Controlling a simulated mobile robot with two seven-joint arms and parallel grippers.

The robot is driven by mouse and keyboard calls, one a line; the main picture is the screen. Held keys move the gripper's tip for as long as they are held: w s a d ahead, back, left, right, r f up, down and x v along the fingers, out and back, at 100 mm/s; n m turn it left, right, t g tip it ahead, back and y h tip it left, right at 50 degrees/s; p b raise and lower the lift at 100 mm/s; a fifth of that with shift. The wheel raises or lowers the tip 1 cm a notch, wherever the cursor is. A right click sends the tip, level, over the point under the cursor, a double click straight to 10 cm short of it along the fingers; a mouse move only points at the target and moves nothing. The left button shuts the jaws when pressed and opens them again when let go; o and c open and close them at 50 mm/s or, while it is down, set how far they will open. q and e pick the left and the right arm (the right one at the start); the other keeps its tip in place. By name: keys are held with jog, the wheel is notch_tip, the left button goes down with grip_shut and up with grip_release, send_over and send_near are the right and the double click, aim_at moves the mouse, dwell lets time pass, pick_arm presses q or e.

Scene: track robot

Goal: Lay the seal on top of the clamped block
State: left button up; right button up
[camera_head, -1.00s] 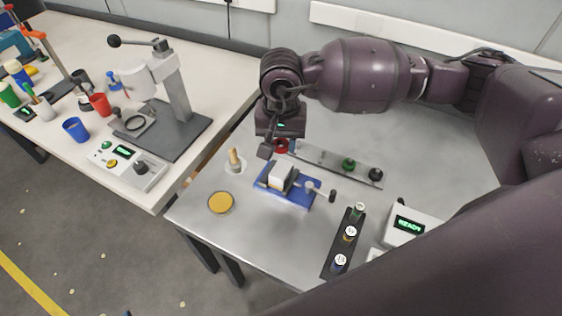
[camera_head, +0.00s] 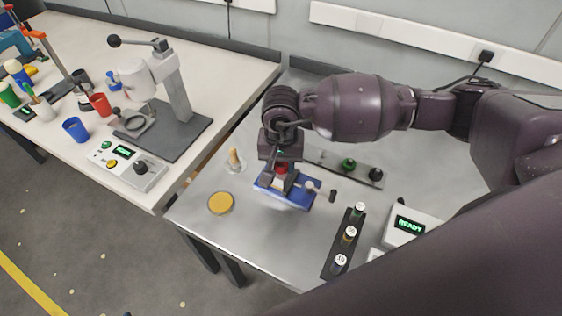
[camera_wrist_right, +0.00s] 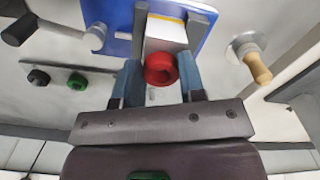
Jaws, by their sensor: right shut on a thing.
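The seal is a red ring (camera_wrist_right: 160,68), held between the fingers of my right gripper (camera_wrist_right: 160,82); it also shows as a small red patch in the head view (camera_head: 281,169). The clamped block (camera_wrist_right: 165,33) is white and sits in a blue vise (camera_head: 299,200) on the grey table. The gripper is over the vise, with the seal at or just above the block; whether they touch I cannot tell. In the head view the gripper (camera_head: 280,176) hides most of the block. My left gripper is not in view.
A rail (camera_head: 325,158) with a green ring (camera_head: 348,164) and a black ring (camera_head: 376,174) lies behind the vise. A wooden-handled tool (camera_head: 235,159), a yellow disc (camera_head: 221,203), a black strip of vials (camera_head: 332,262) and a READY box (camera_head: 405,231) stand around it.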

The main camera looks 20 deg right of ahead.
jog(key=shift+f, duration=0.15)
jog(key=o, duration=0.9)
notch_tip(320, 180, up, 12)
jog(key=shift+r, duration=0.2)
jog(key=shift+s, duration=0.1)
